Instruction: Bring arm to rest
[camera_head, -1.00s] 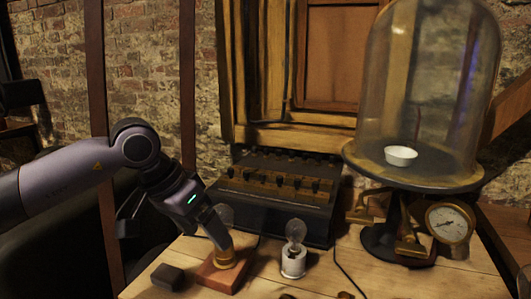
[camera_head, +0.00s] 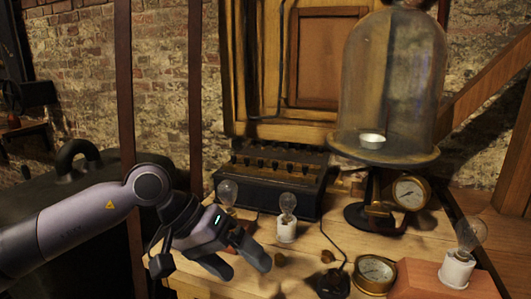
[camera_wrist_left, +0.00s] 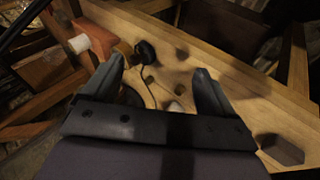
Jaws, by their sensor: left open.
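My left gripper (camera_head: 245,266) is in the lower left middle of the head view, above the table's left front part. Its two dark fingers are spread and nothing is between them. In the left wrist view the open fingers (camera_wrist_left: 165,80) point out over the wooden table (camera_wrist_left: 225,75). Behind the gripper, a bulb (camera_head: 228,192) stands on a wooden base (camera_head: 243,238) that the gripper partly hides. The gripper appears apart from them. My right gripper does not show.
A bulb in a white holder (camera_head: 287,228) stands right of the gripper. A dark box with switches (camera_head: 270,180) is behind. A glass bell jar (camera_head: 395,85) stands back right. A gauge (camera_head: 374,273) and a red block with a bulb (camera_head: 425,282) are at front right.

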